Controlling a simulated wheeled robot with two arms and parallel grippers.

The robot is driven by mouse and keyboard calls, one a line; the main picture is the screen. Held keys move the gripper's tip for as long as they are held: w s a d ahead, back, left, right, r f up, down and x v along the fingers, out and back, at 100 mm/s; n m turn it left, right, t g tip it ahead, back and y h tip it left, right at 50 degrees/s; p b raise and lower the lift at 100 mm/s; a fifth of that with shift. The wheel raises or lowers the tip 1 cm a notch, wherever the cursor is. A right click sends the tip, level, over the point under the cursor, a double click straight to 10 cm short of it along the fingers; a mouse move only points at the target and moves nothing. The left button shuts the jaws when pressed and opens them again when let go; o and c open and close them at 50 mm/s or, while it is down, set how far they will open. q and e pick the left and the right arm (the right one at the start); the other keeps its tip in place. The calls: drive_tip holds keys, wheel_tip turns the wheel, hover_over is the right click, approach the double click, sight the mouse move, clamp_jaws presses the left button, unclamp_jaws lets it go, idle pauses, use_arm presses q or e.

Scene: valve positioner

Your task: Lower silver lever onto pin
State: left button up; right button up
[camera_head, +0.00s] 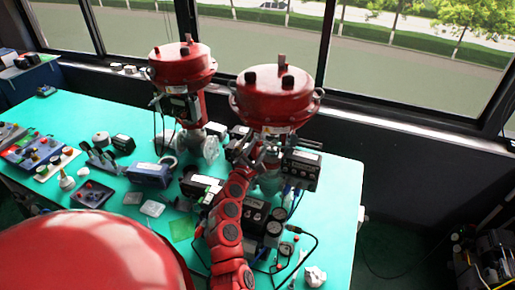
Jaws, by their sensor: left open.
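My left arm reaches up from the bottom middle, and my left gripper (262,155) is open beside the yoke of the right-hand red valve actuator (272,105). It is in front of the yoke, just under the round red housing and left of the black positioner box (301,168). The silver lever and its pin are too small and too covered by the gripper and arm to make out. I cannot tell whether the gripper touches the lever. My right gripper is not in view.
A second red valve actuator (182,65) stands to the left. The green table (340,200) carries boxes, gauges (274,228), cables and a panel of buttons (38,150). The right end of the table is mostly clear. A window wall runs behind.

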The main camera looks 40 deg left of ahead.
use_arm(q)
clamp_jaws()
idle(1.4)
